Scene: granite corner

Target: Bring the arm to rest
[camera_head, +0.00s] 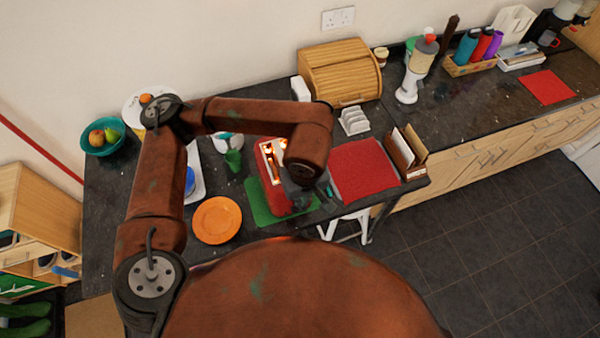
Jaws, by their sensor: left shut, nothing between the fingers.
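My left arm (230,115) comes in from the left, rises to a bend at the back and reaches right across the counter. Its gripper (302,200) points down, shut and empty, at the front right side of the red toaster (278,195). The wrist hides part of the toaster, and the fingertips are small and dark. I cannot tell whether they touch it. My right gripper is not in view.
The toaster, with glowing slots, stands on a green mat (258,203). An orange plate (217,220), a red mat (364,169), a white toast rack (354,121), a letter holder (405,152) and a bread bin (340,72) surround the arm. A fruit bowl (103,147) stands left.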

